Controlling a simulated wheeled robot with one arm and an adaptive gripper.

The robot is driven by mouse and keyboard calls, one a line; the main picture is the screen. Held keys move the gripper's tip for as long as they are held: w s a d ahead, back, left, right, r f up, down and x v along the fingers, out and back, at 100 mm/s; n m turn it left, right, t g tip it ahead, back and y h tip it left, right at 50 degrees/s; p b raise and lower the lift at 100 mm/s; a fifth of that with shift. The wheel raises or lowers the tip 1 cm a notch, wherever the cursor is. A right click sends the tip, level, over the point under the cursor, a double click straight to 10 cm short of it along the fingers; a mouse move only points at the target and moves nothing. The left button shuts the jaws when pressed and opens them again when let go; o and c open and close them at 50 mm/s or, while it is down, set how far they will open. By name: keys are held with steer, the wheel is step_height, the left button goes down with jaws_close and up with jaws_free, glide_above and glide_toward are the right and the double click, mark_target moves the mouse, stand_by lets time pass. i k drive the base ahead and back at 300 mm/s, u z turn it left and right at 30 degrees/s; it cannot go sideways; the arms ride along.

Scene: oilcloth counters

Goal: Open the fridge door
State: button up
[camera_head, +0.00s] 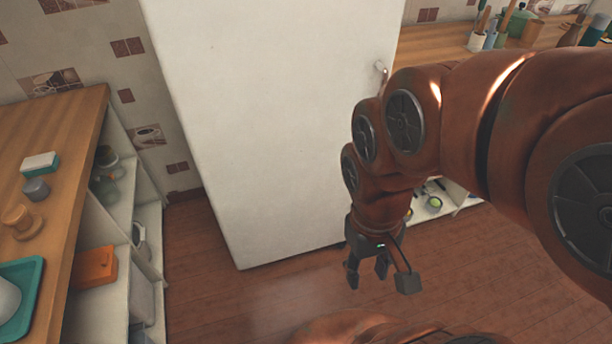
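The fridge (265,110) is a tall white block in the middle of the view, and its door looks closed. A small handle (381,69) shows at its right edge, partly hidden by my arm. My gripper (368,281) hangs pointing down, in front of and below the fridge's lower right part, well below the handle. Its dark fingers are spread apart with nothing between them.
A wooden counter (50,135) with open shelves stands at the left, holding a sponge (40,162) and a teal tray (20,290). Another counter (440,42) with utensils is behind my arm at the right. The brown floor (230,300) before the fridge is clear.

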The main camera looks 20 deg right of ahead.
mark_target(265, 94)
steer(key=k, duration=0.5)
steer(key=u, duration=1.3)
steer(key=i, duration=0.9)
steer(key=z, duration=1.75)
